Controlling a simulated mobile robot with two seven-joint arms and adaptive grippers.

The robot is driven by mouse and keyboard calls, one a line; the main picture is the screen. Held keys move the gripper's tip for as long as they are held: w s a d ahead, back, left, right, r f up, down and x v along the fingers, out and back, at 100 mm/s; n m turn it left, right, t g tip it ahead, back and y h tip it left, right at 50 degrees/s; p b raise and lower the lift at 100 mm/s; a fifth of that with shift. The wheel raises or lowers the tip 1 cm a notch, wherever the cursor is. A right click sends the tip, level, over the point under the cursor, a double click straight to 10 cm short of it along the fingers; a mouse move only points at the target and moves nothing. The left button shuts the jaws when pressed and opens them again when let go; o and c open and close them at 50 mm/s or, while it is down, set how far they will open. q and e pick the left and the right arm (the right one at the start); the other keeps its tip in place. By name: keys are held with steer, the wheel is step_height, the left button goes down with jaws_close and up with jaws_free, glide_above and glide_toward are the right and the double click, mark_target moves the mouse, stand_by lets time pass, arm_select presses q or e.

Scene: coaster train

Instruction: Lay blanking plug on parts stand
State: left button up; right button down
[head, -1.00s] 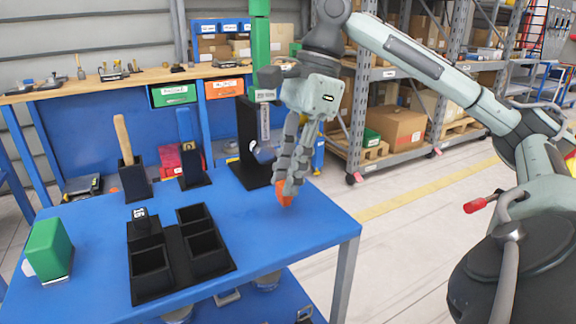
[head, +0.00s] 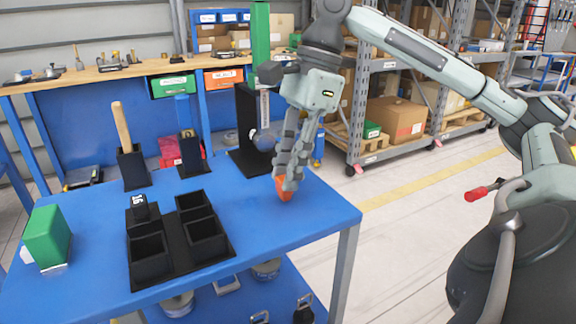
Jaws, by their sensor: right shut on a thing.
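My right gripper (head: 285,186) is shut on an orange piece (head: 284,189), which looks like the blanking plug. Its fingers point down over the right part of the blue table (head: 310,215). The fingers hide much of the orange piece, and I cannot tell whether it touches the tabletop. A black stand with open square compartments (head: 184,268), which may be the parts stand, is on the table left of the gripper. A small black block with a white "16" mark (head: 139,208) sits at its back left compartment. My left gripper is not in view.
A green block (head: 47,237) stands at the table's left. A wooden-handled tool (head: 122,128) and a blue-handled one (head: 184,120) stand upright in black holders. A tall black stand (head: 246,130) is behind the gripper. The tabletop between gripper and compartments is clear.

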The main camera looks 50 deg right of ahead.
steer(key=shift+f, duration=0.25)
steer(key=c, duration=1.3)
jaws_free()
steer(key=shift+v, duration=3.8)
steer(key=shift+s, duration=0.1)
